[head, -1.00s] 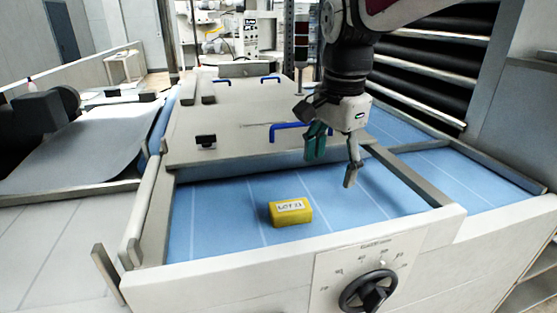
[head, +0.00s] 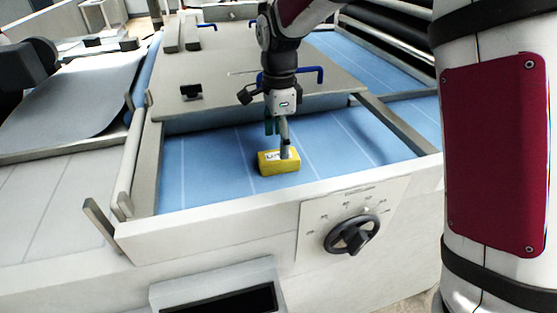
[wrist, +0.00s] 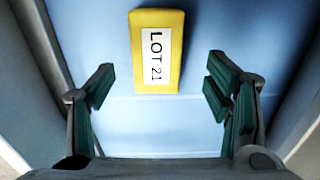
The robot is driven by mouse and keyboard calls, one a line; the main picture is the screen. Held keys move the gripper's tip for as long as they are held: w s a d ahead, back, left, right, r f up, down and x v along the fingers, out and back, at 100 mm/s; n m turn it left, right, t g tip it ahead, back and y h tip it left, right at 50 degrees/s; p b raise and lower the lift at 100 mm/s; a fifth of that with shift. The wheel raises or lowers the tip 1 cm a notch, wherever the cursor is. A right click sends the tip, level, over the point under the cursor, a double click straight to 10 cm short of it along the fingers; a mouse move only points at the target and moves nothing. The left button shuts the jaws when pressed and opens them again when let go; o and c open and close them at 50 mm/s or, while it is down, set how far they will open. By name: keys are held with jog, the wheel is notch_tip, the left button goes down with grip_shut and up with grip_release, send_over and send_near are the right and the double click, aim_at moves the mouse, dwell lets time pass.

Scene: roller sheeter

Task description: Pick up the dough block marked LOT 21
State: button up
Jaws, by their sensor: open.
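The yellow dough block (head: 270,167) lies on the blue belt of the sheeter. In the wrist view the block (wrist: 141,68) shows a white label reading LOT 21, between the lines of the two fingers and ahead of them. My gripper (head: 278,138) is above the block in the head view, pointing down, and its finger overlaps part of the label there. In the wrist view my gripper (wrist: 160,88) is open, with green pads wide apart and nothing between the tips. The fingers do not visibly touch the block.
The blue belt (head: 208,180) is framed by a pale front wall (head: 200,221) and side rails. A raised cover with a blue handle (head: 306,75) stands behind. A dark dial (head: 352,234) is on the front panel.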

aim_at(279, 161)
jog(key=f, duration=0.1)
jog(key=f+p, duration=0.1)
jog(key=f, duration=0.2)
jog(key=shift+s+f, duration=0.3)
jog(key=shift+w+f, duration=0.1)
jog(key=shift+f, duration=0.35)
jog(key=c, duration=1.5)
